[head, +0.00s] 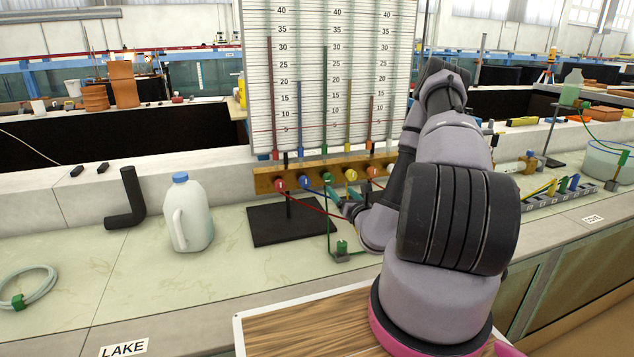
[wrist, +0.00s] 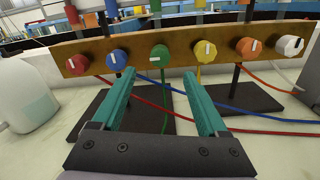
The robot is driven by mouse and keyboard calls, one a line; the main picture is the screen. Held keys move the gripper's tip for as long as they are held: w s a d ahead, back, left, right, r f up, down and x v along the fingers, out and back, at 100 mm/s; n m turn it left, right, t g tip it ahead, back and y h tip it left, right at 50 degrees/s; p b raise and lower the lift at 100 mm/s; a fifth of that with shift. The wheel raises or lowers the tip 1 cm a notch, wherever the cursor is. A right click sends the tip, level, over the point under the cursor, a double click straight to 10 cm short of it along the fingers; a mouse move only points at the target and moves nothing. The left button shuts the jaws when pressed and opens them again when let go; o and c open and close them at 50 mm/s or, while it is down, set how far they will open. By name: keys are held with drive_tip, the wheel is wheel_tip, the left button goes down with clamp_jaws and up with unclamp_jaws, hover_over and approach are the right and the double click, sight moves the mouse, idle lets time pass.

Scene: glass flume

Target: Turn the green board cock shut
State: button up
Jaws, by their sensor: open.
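The green board cock (wrist: 159,55) is a round knob with a pale mark, third from the left on the wooden rail (wrist: 140,48) of the manometer board. In the head view the green cock (head: 327,178) shows just beyond my fingers. My gripper (wrist: 159,80) is open and empty, its two teal fingers reaching toward the rail. The green cock lies between the finger lines and ahead of the tips, with no contact visible. In the head view my gripper (head: 344,200) is partly hidden by my arm.
Red (wrist: 77,64), blue (wrist: 117,59), yellow (wrist: 205,51), orange (wrist: 249,49) and white (wrist: 290,45) cocks share the rail. Coloured tubes cross below, over the black base (head: 270,223). A milk jug (head: 189,215) and black elbow pipe (head: 127,200) stand left.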

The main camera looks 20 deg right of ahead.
sight(330, 180)
drive_tip(key=w, duration=1)
drive_tip(key=shift+w+f, duration=0.1)
drive_tip(key=shift+w, duration=0.25)
clamp_jaws()
